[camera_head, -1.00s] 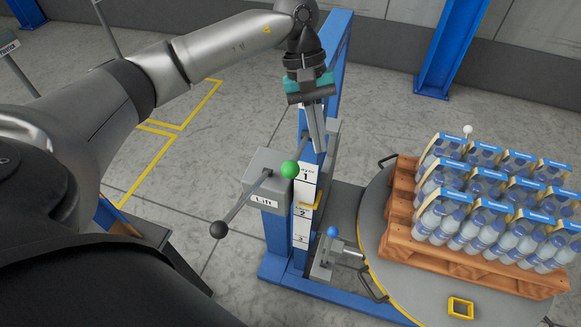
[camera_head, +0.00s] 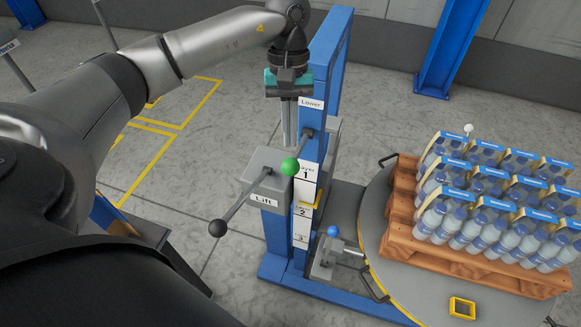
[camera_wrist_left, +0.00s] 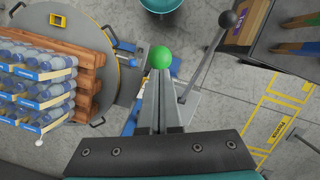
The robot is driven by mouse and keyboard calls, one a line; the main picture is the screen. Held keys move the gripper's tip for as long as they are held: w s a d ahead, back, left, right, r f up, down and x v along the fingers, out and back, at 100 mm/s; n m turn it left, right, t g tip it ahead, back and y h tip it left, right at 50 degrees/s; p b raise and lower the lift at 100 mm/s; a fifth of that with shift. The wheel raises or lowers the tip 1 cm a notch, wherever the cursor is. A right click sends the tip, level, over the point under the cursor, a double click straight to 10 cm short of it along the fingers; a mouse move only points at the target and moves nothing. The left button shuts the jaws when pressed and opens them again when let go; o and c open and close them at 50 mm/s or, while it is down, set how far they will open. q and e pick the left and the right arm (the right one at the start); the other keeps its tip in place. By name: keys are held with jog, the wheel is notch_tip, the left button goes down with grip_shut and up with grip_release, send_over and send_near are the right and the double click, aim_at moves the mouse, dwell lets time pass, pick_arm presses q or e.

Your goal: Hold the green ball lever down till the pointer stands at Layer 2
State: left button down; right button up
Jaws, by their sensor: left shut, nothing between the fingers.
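The green ball (camera_head: 290,166) tops a lever at the grey box labelled Lift (camera_head: 264,199). It also shows in the left wrist view (camera_wrist_left: 161,57). A white scale (camera_head: 303,213) on the blue post reads Layer 1, 2 and 3 from top to bottom. The yellow pointer (camera_head: 315,205) stands between the 1 and the 2, close to the 2. My left gripper (camera_head: 289,143) is shut and empty, pointing down just above the green ball. I cannot tell whether its tips touch the ball. My right gripper is not in view.
A black ball lever (camera_head: 218,228) sticks out from the Lift box. A dark knob (camera_head: 308,132) sits below the Lower label. A blue ball handle (camera_head: 333,231) is near the post's foot. Right is a turntable (camera_head: 376,232) with a wooden pallet (camera_head: 450,262) of bottle packs.

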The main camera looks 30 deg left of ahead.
aim_at(299, 149)
pick_arm(q)
jog(key=shift+b+x, duration=0.5)
jog(key=shift+x, duration=1.6)
